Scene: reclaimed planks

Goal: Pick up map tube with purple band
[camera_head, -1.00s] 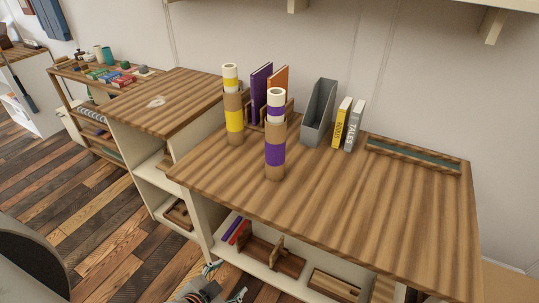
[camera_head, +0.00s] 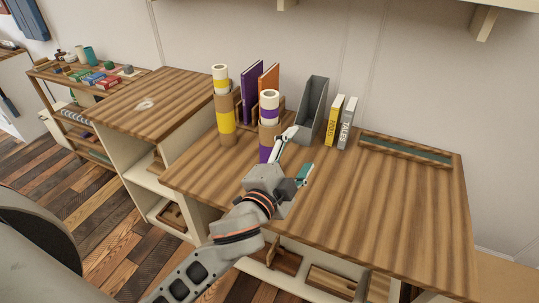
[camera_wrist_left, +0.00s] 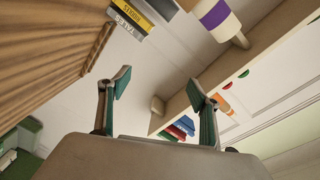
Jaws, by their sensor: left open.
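The map tube with purple band (camera_head: 269,115) stands upright on the plank-topped desk (camera_head: 365,205). It is brown with a white top and purple bands. My left gripper (camera_head: 296,156) is open and empty in front and to the right of the tube, hiding part of its lower body. In the left wrist view, the open fingers (camera_wrist_left: 158,88) have nothing between them, and part of the purple-banded tube (camera_wrist_left: 216,16) shows at the upper right. My right gripper is not in view.
A yellow-banded tube (camera_head: 224,110) stands left of the purple one. Behind are a purple book (camera_head: 251,88), an orange book (camera_head: 268,76) and a grey file holder (camera_head: 312,112). Yellow (camera_head: 334,119) and grey (camera_head: 347,123) books stand to the right. The desk's right side is clear.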

